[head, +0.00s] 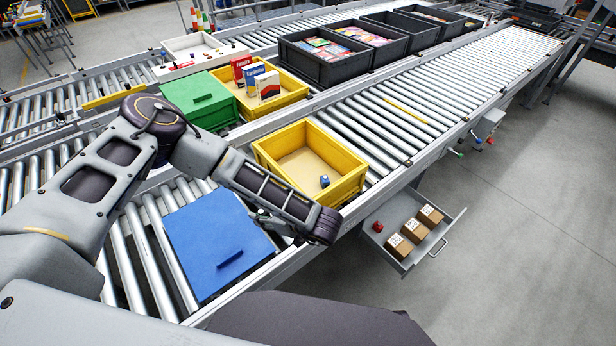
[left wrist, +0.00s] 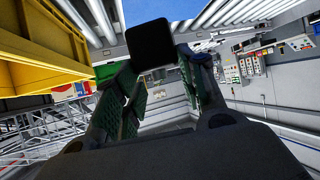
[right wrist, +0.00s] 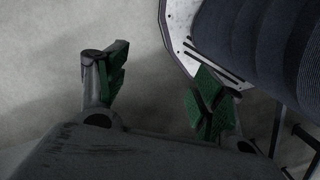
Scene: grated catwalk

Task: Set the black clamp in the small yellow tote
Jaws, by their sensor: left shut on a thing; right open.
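My left gripper (left wrist: 158,72) is shut on the black clamp (left wrist: 152,44), which shows as a dark square block between the green finger pads in the left wrist view. In the head view my left wrist hides the fingers and the clamp. The nearer yellow tote (head: 268,158) stands on the near conveyor, just beyond my left wrist, with a small blue item (head: 324,181) on its floor. A yellow wall (left wrist: 40,45) fills the upper left of the left wrist view. My right gripper (right wrist: 160,82) is open and empty, above grey floor in the right wrist view.
A blue lid or tote (head: 215,240) lies nearer on the rollers. Behind are a green tote (head: 200,97), another yellow tote (head: 292,90) with boxes, and dark totes (head: 325,70). An open drawer (head: 452,228) with small cartons juts out below the conveyor.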

